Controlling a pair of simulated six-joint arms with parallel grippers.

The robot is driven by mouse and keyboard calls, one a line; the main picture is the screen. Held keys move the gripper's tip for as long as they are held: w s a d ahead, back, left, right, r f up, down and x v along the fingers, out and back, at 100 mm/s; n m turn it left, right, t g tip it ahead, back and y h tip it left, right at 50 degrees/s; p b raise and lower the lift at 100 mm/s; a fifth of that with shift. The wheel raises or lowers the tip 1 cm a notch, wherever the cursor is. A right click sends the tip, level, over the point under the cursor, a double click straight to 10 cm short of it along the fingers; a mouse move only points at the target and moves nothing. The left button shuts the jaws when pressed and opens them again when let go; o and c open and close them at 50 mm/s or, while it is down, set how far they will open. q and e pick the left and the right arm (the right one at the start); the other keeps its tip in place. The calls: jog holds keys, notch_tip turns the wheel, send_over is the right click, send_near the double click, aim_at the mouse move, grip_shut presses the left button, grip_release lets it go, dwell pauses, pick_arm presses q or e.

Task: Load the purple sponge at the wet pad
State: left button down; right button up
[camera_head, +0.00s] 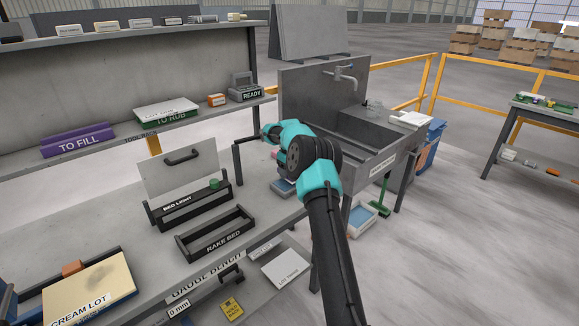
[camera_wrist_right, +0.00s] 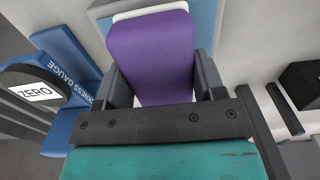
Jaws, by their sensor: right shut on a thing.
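In the right wrist view, my right gripper (camera_wrist_right: 164,78) is shut on the purple sponge (camera_wrist_right: 150,45), one dark finger on each side of it. In the head view, the blue tray (camera_head: 283,189) shows at the bench's right end, partly behind my right arm, which hides most of the right gripper and the sponge. My left gripper is not in view.
A blue thickness gauge (camera_wrist_right: 72,62) lies left of the gripper in the wrist view. In the head view, a sink (camera_head: 370,130) stands right of the bench, and the rake bed (camera_head: 215,232) and bed light (camera_head: 190,207) stand to the left. A shelf (camera_head: 205,115) runs behind.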

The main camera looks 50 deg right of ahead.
jog(key=shift+f, duration=0.6)
jog(key=shift+f, duration=0.65)
dwell(2.1)
jog(key=shift+r, duration=3.6)
jog(key=shift+a, duration=0.1)
